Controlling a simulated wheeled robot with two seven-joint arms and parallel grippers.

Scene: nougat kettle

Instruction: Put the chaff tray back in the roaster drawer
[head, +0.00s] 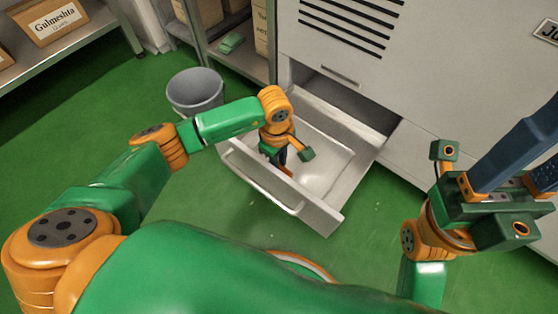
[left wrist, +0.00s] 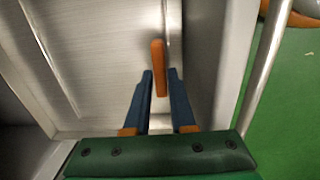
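The roaster drawer (head: 262,187) is pulled out of the pale grey roaster. The chaff tray (head: 325,158) is a light metal pan lying within the drawer's walls; its metal floor fills much of the left wrist view (left wrist: 95,45). My left gripper (head: 283,162) reaches down into the drawer from the left. In the left wrist view its blue fingers (left wrist: 160,80) stand close on both sides of an orange handle (left wrist: 158,60), apparently touching it. How far the tray is seated is hidden. My right gripper (head: 530,150) is at the right, away from the drawer, fingers apart and empty.
A grey bucket (head: 195,90) stands on the green floor left of the drawer. A shelf with boxes (head: 50,20) is at the upper left, and another rack (head: 235,45) stands beside the roaster (head: 430,60). The floor around the drawer front is clear.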

